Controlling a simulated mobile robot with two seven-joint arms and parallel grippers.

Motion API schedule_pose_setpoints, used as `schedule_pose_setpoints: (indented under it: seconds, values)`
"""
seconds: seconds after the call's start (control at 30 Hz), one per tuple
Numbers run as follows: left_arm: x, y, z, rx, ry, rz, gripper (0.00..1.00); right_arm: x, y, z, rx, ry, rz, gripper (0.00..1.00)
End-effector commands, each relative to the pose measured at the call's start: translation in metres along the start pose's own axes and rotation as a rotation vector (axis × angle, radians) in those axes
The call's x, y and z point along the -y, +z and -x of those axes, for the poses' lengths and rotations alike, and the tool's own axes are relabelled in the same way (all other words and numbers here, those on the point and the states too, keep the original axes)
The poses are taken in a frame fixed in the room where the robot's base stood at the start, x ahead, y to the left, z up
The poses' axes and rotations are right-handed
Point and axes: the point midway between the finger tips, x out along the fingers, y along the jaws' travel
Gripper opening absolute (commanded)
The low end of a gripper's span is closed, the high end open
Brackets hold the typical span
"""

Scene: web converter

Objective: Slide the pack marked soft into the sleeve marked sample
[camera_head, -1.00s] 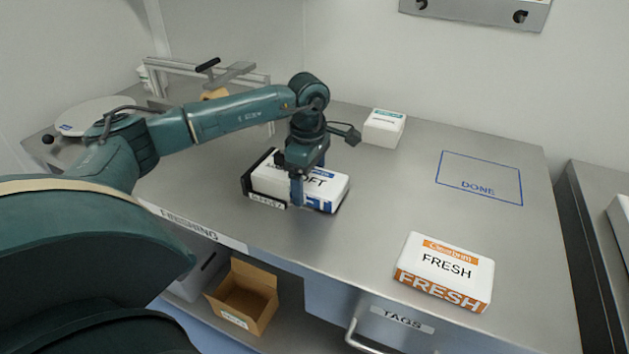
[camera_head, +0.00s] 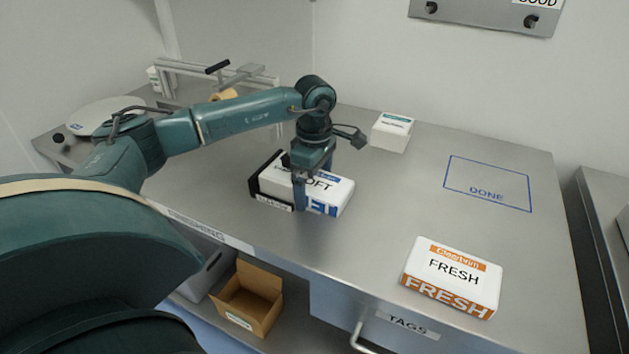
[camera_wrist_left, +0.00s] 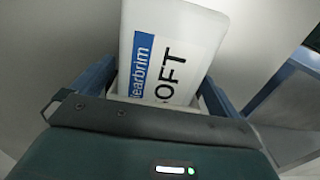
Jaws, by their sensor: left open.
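The white pack marked SOFT (camera_head: 333,190), with blue lettering on its side, lies on the steel bench. Its left end is at a black sleeve (camera_head: 263,180) with a white label (camera_head: 273,202), too small to read surely. The pack seems partly inside; the depth is hidden. My left gripper (camera_head: 314,180) is open and straddles the pack from above, one finger on the near side and one on the far side. In the left wrist view the pack (camera_wrist_left: 165,60) stands between the spread fingers. Contact cannot be told. My right gripper is not in view.
A white pack marked FRESH (camera_head: 452,272) lies at the front right. A smaller white box (camera_head: 392,132) stands at the back. A blue outline marked DONE (camera_head: 487,184) is empty. An open cardboard box (camera_head: 250,298) sits below the bench edge, beside a drawer marked TAGS (camera_head: 380,325).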

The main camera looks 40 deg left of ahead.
Motion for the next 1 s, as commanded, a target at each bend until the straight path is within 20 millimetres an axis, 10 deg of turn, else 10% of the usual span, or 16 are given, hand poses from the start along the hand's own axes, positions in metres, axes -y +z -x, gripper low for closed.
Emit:
schedule_pose_setpoints:
  seconds: [0.6, 1.0]
  values:
    - [-0.001, 0.000, 0.112, 0.002, 0.005, 0.001, 1.00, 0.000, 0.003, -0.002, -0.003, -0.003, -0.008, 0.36]
    - [0.000, 0.000, 0.132, 0.002, 0.002, 0.000, 1.00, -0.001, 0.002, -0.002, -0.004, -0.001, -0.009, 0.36]
